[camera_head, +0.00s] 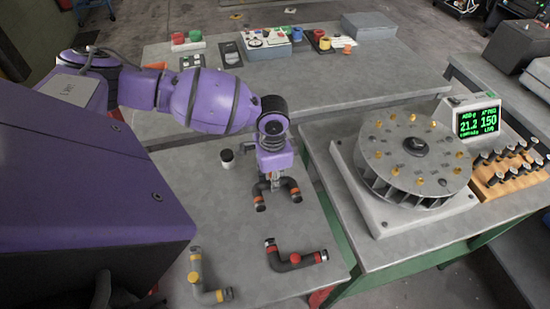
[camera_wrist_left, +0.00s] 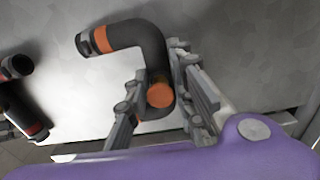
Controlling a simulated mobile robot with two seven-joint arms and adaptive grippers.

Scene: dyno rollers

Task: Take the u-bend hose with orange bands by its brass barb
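The dark u-bend hose with orange bands (camera_head: 290,184) lies on the near grey table. In the left wrist view (camera_wrist_left: 140,32) one banded end points left. The other limb carries an orange disc-like stub (camera_wrist_left: 160,95); no brass colour is clear on it. My left gripper (camera_head: 272,186) points down over the hose. In the wrist view its fingers (camera_wrist_left: 165,85) are apart, one on each side of the limb with the stub. A small gap shows at the right finger; contact at the left finger cannot be told. My right gripper is out of view.
A hose with red bands (camera_head: 294,260) and one with yellow bands (camera_head: 197,278) lie nearer on this table. A small dark, white-topped jar (camera_head: 227,158) stands left of the gripper. A finned rotor (camera_head: 415,160) on a stand is at the right, beside a green-lit display (camera_head: 478,121).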

